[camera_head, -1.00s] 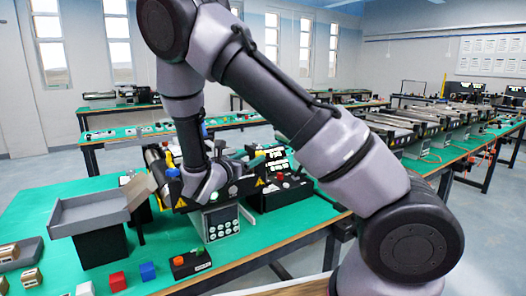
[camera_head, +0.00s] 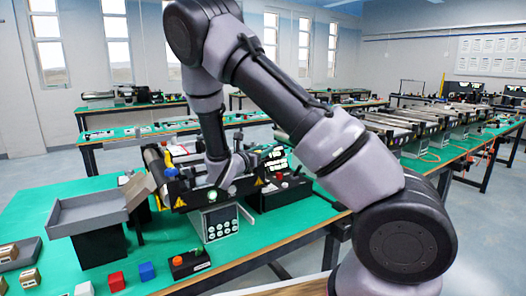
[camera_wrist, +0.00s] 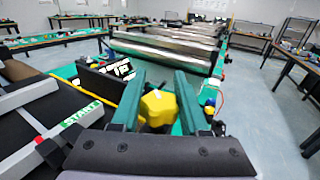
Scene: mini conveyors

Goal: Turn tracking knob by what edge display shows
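My gripper (camera_wrist: 159,80) shows in the wrist view as two teal fingers standing well apart. A yellow part (camera_wrist: 158,107) shows in the gap between them; I cannot tell whether they touch it. In the head view my gripper is at the right part of the near conveyor's front, its fingertips not clear. A display with bright characters (camera_head: 275,157) stands on a black unit right of the conveyor. It also shows in the wrist view, left of the fingers (camera_wrist: 122,69). I cannot make out its reading. No tracking knob can be clearly picked out.
A grey tray (camera_head: 88,212) stands at left. A red cube (camera_head: 117,281), a blue cube (camera_head: 147,270) and a black button box (camera_head: 189,262) lie in front.

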